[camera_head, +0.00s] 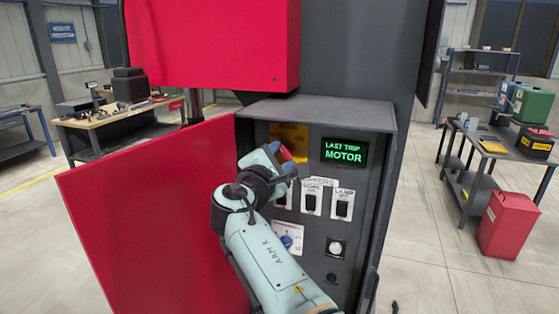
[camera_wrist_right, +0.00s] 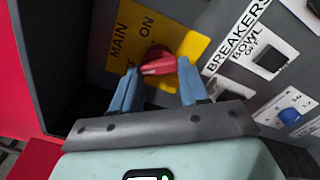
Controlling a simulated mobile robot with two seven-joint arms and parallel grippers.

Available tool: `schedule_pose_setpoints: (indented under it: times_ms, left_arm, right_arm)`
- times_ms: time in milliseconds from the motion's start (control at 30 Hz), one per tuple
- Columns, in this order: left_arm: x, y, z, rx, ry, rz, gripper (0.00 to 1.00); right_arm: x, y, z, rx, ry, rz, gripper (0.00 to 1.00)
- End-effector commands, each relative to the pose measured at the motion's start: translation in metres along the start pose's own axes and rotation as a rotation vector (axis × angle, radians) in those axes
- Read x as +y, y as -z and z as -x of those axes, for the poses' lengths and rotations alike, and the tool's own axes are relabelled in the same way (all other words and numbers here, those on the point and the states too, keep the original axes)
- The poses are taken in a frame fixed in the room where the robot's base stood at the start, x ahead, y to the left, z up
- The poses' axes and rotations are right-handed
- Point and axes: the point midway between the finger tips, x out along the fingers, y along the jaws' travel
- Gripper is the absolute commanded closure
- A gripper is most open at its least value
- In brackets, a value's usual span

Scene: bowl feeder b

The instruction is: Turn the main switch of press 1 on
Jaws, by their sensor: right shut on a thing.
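The main switch is a red handle (camera_wrist_right: 158,67) on a yellow plate (camera_wrist_right: 190,45) marked MAIN and ON, in the right wrist view. In the head view the yellow plate (camera_head: 299,141) is at the panel's upper left, largely covered by my gripper. My right gripper (camera_wrist_right: 157,72) has its blue fingers at the two ends of the red handle and is shut on it. The right gripper also shows in the head view (camera_head: 283,156). The lettering beside the left finger is partly hidden, and I cannot tell which mark the handle points to. My left gripper is not in view.
A green display (camera_head: 344,152) reads LAST TRIP MOTOR. Breaker switches (camera_head: 312,202), a blue knob (camera_head: 287,241) and a white button (camera_head: 336,248) sit lower on the panel. The open red door (camera_head: 140,220) stands left of the cabinet. Tables stand farther off on both sides.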

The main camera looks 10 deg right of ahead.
Motion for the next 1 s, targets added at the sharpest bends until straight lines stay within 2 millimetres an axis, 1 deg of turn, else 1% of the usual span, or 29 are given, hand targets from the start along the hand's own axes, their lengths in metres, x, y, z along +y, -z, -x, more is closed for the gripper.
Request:
schedule_pose_setpoints:
  times_ms: [33,400,1000]
  left_arm:
    - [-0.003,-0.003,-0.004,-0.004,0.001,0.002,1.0]
    - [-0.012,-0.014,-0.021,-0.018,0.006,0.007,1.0]
    - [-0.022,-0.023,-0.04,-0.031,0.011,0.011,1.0]
  right_arm:
    - [-0.001,0.0,0.0,-0.002,-0.002,-0.039,0.86]
    - [0.001,-0.001,-0.001,-0.003,-0.003,-0.386,0.86]
    - [0.004,-0.003,0.0,-0.002,-0.005,-0.956,0.86]
